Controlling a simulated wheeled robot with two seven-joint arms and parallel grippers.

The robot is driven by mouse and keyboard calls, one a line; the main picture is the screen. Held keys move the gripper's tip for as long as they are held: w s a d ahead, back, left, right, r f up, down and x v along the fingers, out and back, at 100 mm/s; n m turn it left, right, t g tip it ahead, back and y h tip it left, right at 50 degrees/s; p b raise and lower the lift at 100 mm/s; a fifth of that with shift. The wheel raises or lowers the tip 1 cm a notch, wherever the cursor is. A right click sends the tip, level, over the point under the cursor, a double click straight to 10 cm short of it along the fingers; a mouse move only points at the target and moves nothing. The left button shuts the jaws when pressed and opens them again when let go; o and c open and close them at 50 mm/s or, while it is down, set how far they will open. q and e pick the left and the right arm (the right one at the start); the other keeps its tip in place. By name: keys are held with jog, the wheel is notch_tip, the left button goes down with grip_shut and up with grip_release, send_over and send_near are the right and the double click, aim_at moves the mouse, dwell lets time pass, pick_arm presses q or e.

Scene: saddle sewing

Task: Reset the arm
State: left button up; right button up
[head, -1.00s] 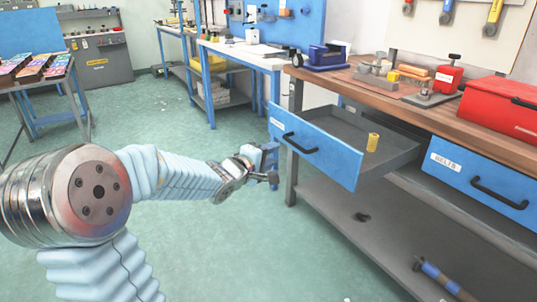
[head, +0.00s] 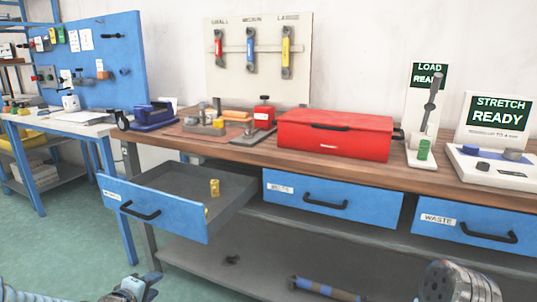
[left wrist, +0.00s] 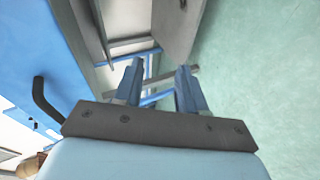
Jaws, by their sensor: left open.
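My left gripper (head: 135,288) shows at the bottom left of the head view, below and in front of the open blue drawer (head: 152,212). In the left wrist view its two fingers (left wrist: 158,85) are apart with nothing between them. The drawer front with its dark handle (left wrist: 45,102) is at the left of that view, apart from the fingers. A yellow spool-like piece (head: 214,188) stands inside the open drawer. My right gripper is not in view; only a metal joint of my arm shows at the bottom right of the head view.
The wooden bench (head: 230,150) holds a red toolbox (head: 335,136), a blue vise (head: 152,117) and two READY displays. Two blue drawers to the right, one labelled WASTE (head: 465,224), are shut. A lower shelf (head: 215,262) lies beneath. Green floor is free at left.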

pick_arm(q)
jog(key=s+d+f+m+g+h, duration=0.2)
jog(key=s+d+f+m+g, duration=0.2)
jog(key=d+f, duration=0.7)
jog(key=s+d+f+m+g, duration=0.3)
jog(key=s+d+f+m, duration=0.1)
jog(key=s+f, duration=0.4)
jog(key=s+d+f+m+g, duration=0.4)
jog(key=s+d+f, duration=0.2)
jog(key=s+f, duration=0.3)
jog(key=s, duration=0.2)
jog(key=shift+s+d+g, duration=0.2)
jog(key=shift+s+g, duration=0.1)
